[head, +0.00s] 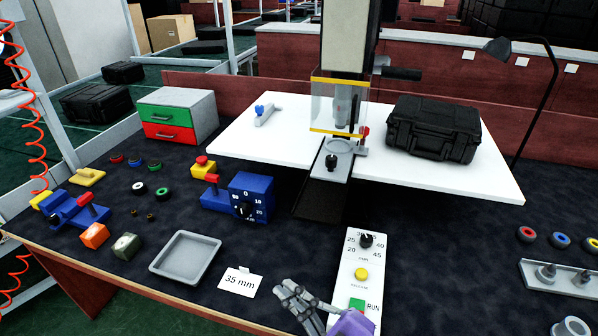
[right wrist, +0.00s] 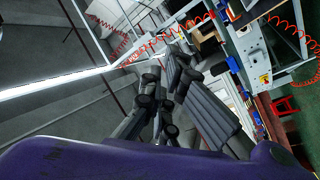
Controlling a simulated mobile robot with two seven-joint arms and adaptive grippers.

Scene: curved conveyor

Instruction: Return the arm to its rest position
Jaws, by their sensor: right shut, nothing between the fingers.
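My right gripper (head: 296,300) shows at the bottom middle of the head view, over the lower left edge of the white control panel (head: 346,270). Its grey fingers are shut with nothing between them, and a purple part of my arm covers the panel's lower end. The right wrist view shows the grey fingers (right wrist: 168,105) against the room, tilted. My left gripper is not in view.
The panel has a dial, a yellow button and a green RUN button. A "35 mm" card (head: 240,281) and a grey tray (head: 187,257) lie left of my gripper. A press (head: 343,90) and a black case (head: 433,128) stand behind. Open dark mat lies right of the panel.

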